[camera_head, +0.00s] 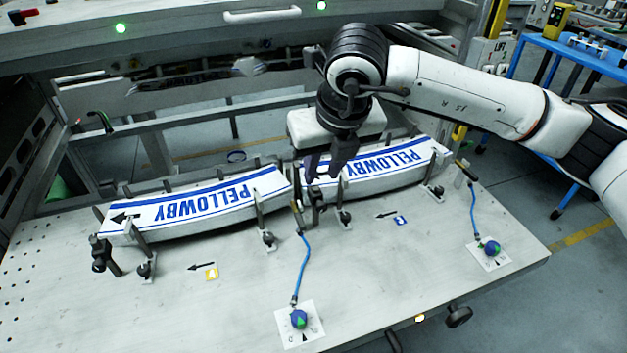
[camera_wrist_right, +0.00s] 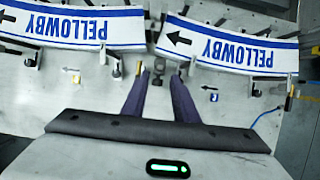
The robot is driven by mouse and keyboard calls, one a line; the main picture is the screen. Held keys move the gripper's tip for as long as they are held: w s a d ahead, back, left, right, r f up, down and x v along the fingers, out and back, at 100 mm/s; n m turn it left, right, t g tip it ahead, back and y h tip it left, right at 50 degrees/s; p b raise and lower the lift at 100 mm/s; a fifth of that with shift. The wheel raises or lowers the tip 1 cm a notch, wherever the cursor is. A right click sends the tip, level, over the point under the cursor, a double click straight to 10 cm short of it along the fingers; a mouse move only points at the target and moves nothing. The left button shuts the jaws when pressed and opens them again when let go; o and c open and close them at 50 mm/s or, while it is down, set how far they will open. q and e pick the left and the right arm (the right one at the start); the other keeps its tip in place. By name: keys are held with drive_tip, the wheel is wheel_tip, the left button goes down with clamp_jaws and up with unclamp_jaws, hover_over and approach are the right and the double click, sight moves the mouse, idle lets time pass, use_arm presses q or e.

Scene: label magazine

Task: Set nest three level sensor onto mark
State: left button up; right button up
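Two nests hold stacks of white and blue PELLOWBY labels: a left stack (camera_head: 195,207) and a right stack (camera_head: 385,168). My right gripper (camera_head: 325,180) points down at the gap between them. In the right wrist view its two fingers (camera_wrist_right: 161,77) are apart, with a small dark fitting (camera_wrist_right: 158,74) low between their tips. I cannot tell whether they touch it. A similar black fitting (camera_head: 100,254) stands at the left stack's outer end. Which fitting is the nest three level sensor, and its mark, I cannot tell. My left gripper is not in view.
Two blue-green knobs on white plates, a near one (camera_head: 299,320) and a right one (camera_head: 490,248), have blue cables to yellow-tipped pieces. A yellow tag (camera_head: 211,272) and a blue tag (camera_head: 402,220) lie beside arrows. Upright posts line the nests. The front bench is mostly clear.

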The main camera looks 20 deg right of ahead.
sight(317, 190)
drive_tip(key=x, duration=0.8)
drive_tip(key=shift+s+p, duration=0.1)
drive_tip(key=shift+p, duration=0.25)
clamp_jaws()
